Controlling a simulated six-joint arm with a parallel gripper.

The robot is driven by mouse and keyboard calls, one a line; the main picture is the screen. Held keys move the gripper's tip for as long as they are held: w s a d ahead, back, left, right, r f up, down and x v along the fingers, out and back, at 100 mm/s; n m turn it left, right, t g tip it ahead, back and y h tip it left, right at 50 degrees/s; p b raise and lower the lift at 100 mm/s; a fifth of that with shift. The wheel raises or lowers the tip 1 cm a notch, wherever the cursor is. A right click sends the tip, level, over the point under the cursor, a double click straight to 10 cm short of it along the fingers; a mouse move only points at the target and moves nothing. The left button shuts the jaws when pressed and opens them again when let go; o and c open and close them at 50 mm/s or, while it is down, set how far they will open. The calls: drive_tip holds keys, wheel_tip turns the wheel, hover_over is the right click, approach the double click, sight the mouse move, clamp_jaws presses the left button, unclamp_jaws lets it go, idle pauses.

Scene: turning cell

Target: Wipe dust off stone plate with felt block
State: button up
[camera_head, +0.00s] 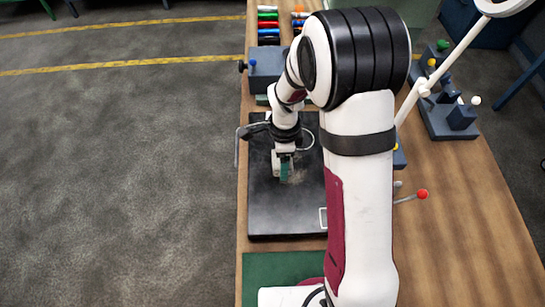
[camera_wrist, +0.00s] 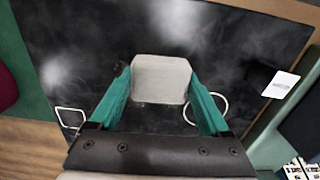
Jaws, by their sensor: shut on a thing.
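The black stone plate (camera_head: 265,215) lies flat on the wooden bench in the head view, and its dark surface fills much of the wrist view (camera_wrist: 90,30). A faint brownish dusty patch (camera_head: 299,178) shows on it beside my gripper (camera_head: 284,172). Pale hazy patches show in the wrist view; I cannot tell dust from reflections there. My gripper's green fingers (camera_wrist: 160,85) are shut on the pale grey felt block (camera_wrist: 160,78). The block is low over the middle of the plate; whether it touches is unclear. My arm hides the plate's right side.
A white square outline (camera_wrist: 70,117) and a white ring (camera_wrist: 222,105) mark the plate. A white label (camera_wrist: 281,85) lies near its edge. A blue-grey block (camera_head: 265,66) and coloured rolls (camera_head: 268,24) stand behind it. A red-knobbed lever (camera_head: 421,194) is right. A green mat (camera_head: 262,272) lies in front.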

sight(265, 173)
drive_tip(key=shift+d, duration=3.1)
drive_tip(key=shift+s+d, duration=0.2)
drive_tip(key=shift+s, duration=0.75)
drive_tip(key=shift+a, duration=5.25)
drive_tip(key=shift+a+r, duration=0.1)
drive_tip(key=shift+a, duration=0.1)
wheel_tip(265, 173, up, 8)
drive_tip(key=shift+s, duration=0.1)
